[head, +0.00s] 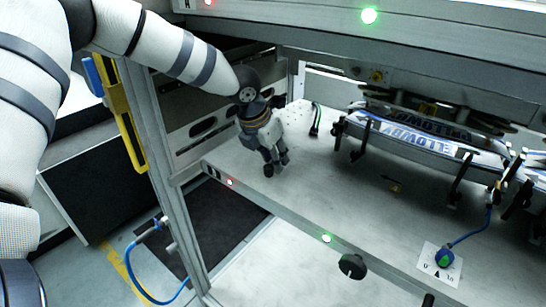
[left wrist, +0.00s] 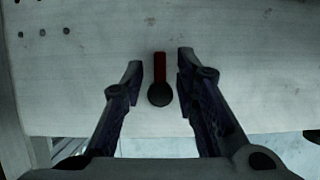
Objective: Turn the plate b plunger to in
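My left gripper (head: 276,164) is above the light grey plate near its left front part, fingers pointing down. In the left wrist view the left gripper (left wrist: 159,66) is open. A plunger with a red stem and round black knob (left wrist: 159,94) shows between its fingers, near the plate's edge, with a gap on both sides. I cannot tell its height relative to the fingertips. The head view does not show this plunger clearly behind the fingers. A second black knob (head: 352,267) is at the plate's front edge, further right. My right gripper is not in view.
A blue and white labelled part (head: 420,140) stands among black clamps on the right. A green valve knob (head: 445,259) with a blue hose sits on a white marked card at the front right. A frame post (head: 168,200) stands left.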

